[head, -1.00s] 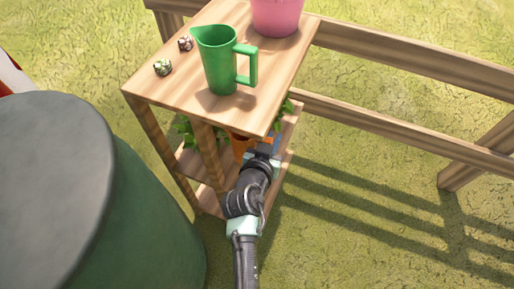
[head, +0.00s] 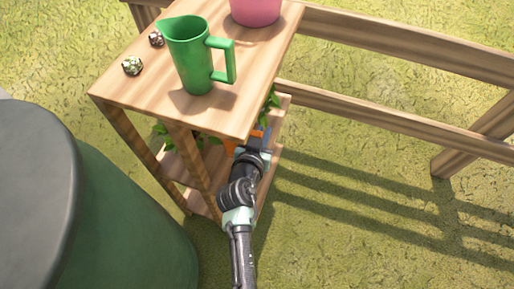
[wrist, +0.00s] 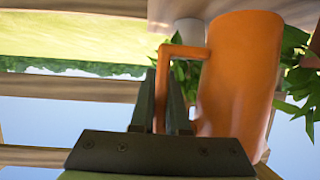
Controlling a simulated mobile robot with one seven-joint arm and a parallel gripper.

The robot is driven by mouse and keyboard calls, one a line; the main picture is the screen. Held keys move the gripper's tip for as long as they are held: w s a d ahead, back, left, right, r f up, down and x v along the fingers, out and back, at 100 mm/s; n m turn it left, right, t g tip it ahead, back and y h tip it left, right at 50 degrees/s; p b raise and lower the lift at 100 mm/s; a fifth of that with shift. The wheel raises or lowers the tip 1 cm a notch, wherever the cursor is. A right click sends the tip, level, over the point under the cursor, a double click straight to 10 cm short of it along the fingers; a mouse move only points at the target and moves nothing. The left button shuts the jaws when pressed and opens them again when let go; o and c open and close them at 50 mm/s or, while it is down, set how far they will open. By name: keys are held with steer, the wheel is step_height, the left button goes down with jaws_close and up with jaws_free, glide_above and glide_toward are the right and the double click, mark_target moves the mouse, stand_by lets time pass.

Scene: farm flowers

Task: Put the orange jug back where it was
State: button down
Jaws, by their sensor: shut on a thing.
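The orange jug (wrist: 240,75) fills the right of the wrist view, its handle (wrist: 185,51) reaching left between my fingers. My gripper (wrist: 168,100) is shut on that handle. In the head view only a small orange part of the jug (head: 257,133) shows below the edge of the wooden stand's top (head: 215,120). My gripper (head: 254,152) is there at the stand's lower level. The tabletop hides most of the jug, and I cannot tell whether its base touches the shelf.
A green jug (head: 190,58), a pink pot (head: 255,8) and two small succulents (head: 132,65) stand on the top. Leafy plants (wrist: 297,75) are close beside the orange jug. A large green barrel (head: 130,220) stands left; a wooden fence (head: 400,50) runs behind. Grass at right is open.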

step_height(320, 180, down, 5)
steer(key=b, duration=0.2)
steer(key=shift+f+b, duration=0.1)
steer(key=shift+b, duration=0.3)
steer(key=c, duration=0.9)
jaws_free()
steer(key=p+v, duration=0.2)
steer(key=v, duration=0.4)
steer(key=p+v, duration=0.1)
steer(key=v, duration=0.5)
steer(key=shift+s+a+p, duration=0.3)
steer(key=shift+s+p, duration=0.05)
steer(key=shift+p, duration=0.05)
